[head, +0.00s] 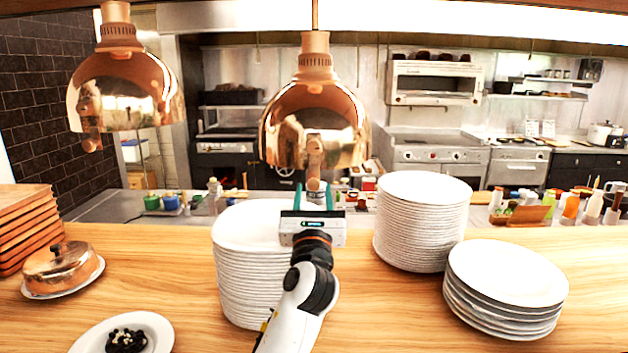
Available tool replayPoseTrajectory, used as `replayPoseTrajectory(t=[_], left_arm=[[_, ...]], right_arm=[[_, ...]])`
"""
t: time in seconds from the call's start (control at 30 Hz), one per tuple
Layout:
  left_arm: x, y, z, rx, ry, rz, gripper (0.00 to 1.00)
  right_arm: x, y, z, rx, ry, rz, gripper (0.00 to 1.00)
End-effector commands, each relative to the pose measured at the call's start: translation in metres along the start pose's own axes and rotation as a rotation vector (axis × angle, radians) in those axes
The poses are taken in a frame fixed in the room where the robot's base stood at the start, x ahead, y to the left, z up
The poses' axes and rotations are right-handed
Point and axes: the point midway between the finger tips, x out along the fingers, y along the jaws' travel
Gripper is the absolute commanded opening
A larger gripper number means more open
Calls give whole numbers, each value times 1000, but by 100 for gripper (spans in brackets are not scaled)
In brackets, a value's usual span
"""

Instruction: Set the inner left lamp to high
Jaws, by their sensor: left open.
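Two copper heat lamps hang over the counter. The lamp nearer the middle (290,115) has a copper knob (315,158) on the front of its shade, pointing down. The other lamp (122,85) hangs at the far left with a similar knob (91,132). My left gripper (313,190) is raised in front of the middle lamp, below its shade. Its fingers are open and appear on either side of the knob's lower end; I cannot tell whether they touch it. My right gripper is not in view.
Plate stacks stand on the wooden counter (400,310): one behind my left arm (245,275), one at centre right (422,225) and one at right (505,280). A copper-domed dish (62,265), wooden boards (28,225) and a dessert plate (90,340) are at left.

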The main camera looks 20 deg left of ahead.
Motion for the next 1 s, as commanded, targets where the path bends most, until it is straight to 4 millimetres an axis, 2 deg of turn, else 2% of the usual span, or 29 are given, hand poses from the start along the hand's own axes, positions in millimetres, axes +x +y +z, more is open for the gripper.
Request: replayPoseTrajectory(t=[0.1,0.2,0.57,0.83,1.0], left_arm=[[18,0,-1,0,0,-1,43],[26,0,-1,-1,0,1,43],[30,0,0,-2,0,1,43],[30,0,0,-1,0,1,0],[30,0,0,-1,0,1,0]], right_arm=[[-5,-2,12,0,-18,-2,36],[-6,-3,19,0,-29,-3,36],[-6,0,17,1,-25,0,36],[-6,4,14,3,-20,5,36],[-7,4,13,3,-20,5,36]])
